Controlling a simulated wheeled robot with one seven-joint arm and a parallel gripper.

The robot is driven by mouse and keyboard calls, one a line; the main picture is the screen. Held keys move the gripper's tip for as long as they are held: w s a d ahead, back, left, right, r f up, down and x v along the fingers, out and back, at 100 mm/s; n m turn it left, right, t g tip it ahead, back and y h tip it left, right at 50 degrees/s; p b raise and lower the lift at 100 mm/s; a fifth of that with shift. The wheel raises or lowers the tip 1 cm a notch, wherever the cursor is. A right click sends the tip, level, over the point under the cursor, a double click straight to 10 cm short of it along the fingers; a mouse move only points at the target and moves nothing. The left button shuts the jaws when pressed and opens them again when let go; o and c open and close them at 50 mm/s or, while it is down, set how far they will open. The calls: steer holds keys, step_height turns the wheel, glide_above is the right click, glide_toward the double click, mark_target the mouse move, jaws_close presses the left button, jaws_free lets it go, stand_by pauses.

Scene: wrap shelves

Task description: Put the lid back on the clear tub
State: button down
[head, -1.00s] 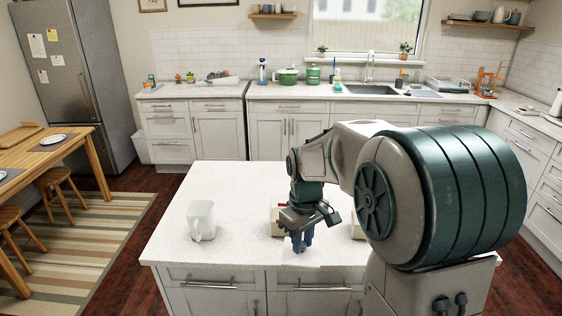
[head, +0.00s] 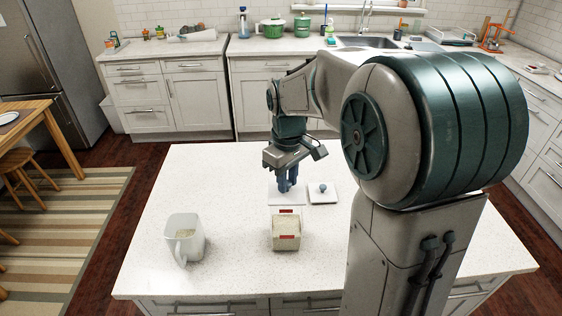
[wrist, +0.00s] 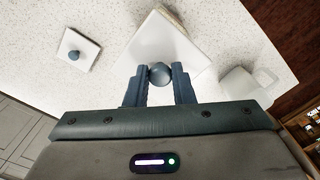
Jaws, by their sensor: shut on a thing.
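My gripper (head: 287,186) is shut on the round knob of a square white lid (head: 287,198). In the wrist view, the blue-grey fingers pinch the knob (wrist: 159,73) and the lid (wrist: 165,45) hangs flat below. An open, square tub (head: 286,233) with beige contents and red labels stands upright on the island, on the near side of the lid. In the wrist view the lid hides most of it; only a beige edge shows past the lid. The lid appears raised and apart from the tub. I cannot tell the tub's wall material for sure.
A second white lid with a blue-grey knob (head: 322,188) lies on the island (head: 230,175), right of the held lid. A whitish jug (head: 186,240) stands left of the tub. My arm hides the island's right part. Open counter lies between jug and tub.

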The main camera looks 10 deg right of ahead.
mark_target(288, 191)
steer(key=shift+w, duration=0.15)
steer(key=shift+s+f+b, duration=0.2)
steer(key=shift+f+b, duration=0.4)
steer(key=shift+f, duration=0.05)
steer(key=shift+f+b, duration=1.55)
steer(key=shift+f, duration=0.55)
steer(key=shift+f+b, duration=0.3)
steer(key=shift+f, duration=0.2)
stand_by(0.5)
steer(key=c, duration=0.7)
jaws_free()
steer(key=shift+r, duration=0.1)
